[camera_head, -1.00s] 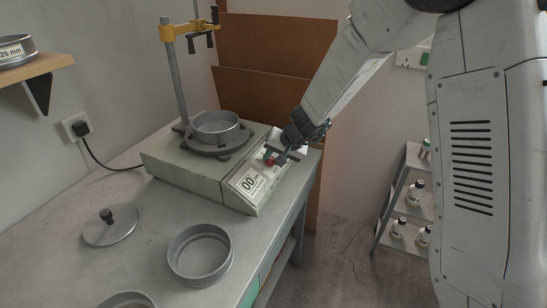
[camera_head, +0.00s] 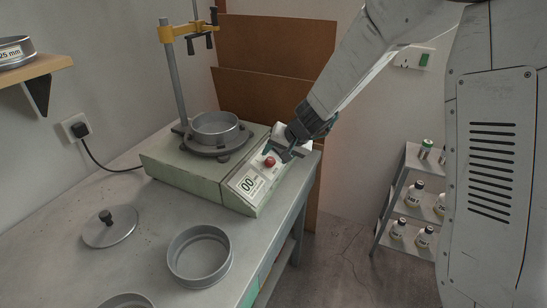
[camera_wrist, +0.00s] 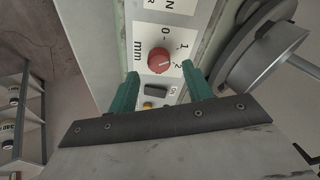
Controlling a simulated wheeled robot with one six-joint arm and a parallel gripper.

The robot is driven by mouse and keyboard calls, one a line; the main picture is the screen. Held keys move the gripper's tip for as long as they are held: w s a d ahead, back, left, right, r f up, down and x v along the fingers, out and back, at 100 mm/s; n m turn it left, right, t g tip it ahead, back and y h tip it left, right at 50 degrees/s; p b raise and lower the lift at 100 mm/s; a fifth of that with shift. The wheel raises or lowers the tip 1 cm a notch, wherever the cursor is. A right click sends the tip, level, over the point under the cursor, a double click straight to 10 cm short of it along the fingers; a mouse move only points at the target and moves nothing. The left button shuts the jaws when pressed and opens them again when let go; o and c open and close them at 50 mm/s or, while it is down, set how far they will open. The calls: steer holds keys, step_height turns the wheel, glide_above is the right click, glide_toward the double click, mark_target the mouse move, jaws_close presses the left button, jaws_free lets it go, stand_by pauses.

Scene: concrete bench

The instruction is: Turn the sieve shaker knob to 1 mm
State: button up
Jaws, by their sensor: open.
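The sieve shaker (camera_head: 190,172) is a pale green box on the bench, with a sloping panel at its right end. Its red knob (camera_head: 269,162) shows on that panel, and in the wrist view the knob (camera_wrist: 159,60) sits on a white dial plate marked 0, 1, 2 and mm. The knob's pointer is too small to read surely. My gripper (camera_head: 280,152) is open and empty, just above and behind the knob. In the wrist view the green fingers of my gripper (camera_wrist: 159,70) stand on either side of the knob, apart from it.
A dark switch (camera_wrist: 156,89) and a yellow button (camera_wrist: 148,105) lie below the knob. A sieve (camera_head: 215,127) sits on the shaker beside the upright rod (camera_head: 175,85). A loose sieve (camera_head: 199,256) and a lid (camera_head: 110,226) lie on the bench (camera_head: 70,265).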

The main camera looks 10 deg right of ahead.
steer(key=v, duration=0.5)
steer(key=shift+w, duration=0.1)
steer(key=s+r+n+g, duration=0.2)
steer(key=s+g, duration=0.3)
steer(key=s, duration=0.9)
steer(key=s+d+r+h, duration=0.1)
steer(key=s+d+r, duration=0.2)
steer(key=s, duration=0.4)
steer(key=s+d+r+n+h, duration=0.1)
steer(key=s+d+r, duration=0.3)
steer(key=s, duration=0.3)
steer(key=s+d+r+h, duration=0.2)
steer(key=s+d+r, duration=0.1)
steer(key=s, duration=0.5)
steer(key=shift+d+r+t, duration=0.15)
steer(key=shift+d+t, duration=0.2)
steer(key=shift+t, duration=0.05)
